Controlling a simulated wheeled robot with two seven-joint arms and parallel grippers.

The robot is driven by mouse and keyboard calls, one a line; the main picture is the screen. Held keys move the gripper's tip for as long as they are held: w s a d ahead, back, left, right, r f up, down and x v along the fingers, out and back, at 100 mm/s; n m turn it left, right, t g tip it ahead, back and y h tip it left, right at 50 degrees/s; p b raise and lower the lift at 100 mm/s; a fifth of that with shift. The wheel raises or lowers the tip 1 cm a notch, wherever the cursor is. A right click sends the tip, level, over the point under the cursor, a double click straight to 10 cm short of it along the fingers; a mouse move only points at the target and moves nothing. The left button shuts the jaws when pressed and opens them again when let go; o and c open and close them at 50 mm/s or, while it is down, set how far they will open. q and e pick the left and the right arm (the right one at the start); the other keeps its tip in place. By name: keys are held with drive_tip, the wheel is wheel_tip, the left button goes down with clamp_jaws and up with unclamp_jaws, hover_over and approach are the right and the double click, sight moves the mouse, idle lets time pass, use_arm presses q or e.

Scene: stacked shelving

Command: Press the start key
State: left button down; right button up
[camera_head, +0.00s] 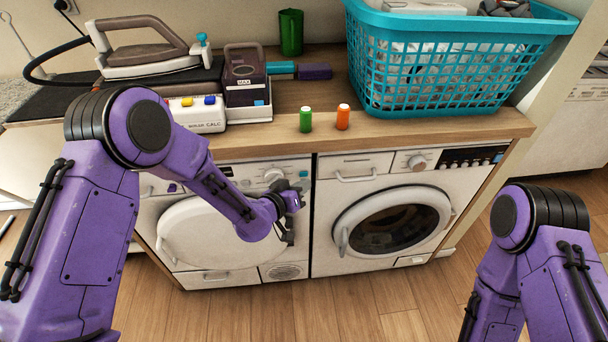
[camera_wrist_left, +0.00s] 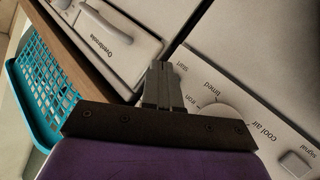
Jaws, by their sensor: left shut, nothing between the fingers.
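The left white machine (camera_head: 200,270) under the counter carries the control panel, with a round dial (camera_head: 273,175) near its right end. My left gripper (camera_head: 298,198) is at the right end of this panel. In the left wrist view its fingers (camera_wrist_left: 162,78) are together, empty, with the tips beside the printed word "start" (camera_wrist_left: 182,67). The start key itself is not clearly visible there; the fingers may cover it. I cannot tell whether the tips touch the panel. My right gripper is out of view.
A second white machine (camera_head: 329,250) with a round door stands to the right. On the wooden counter (camera_head: 400,128) are a teal basket (camera_head: 450,75), a green bottle (camera_head: 305,121), an orange bottle (camera_head: 343,118) and an iron (camera_head: 150,60). A signal key (camera_wrist_left: 296,163) lies beyond the dial.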

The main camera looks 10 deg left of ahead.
use_arm(q)
drive_tip(key=shift+w, duration=0.15)
idle(0.3)
drive_tip(key=shift+w+a, duration=0.1)
drive_tip(key=shift+w, duration=0.15)
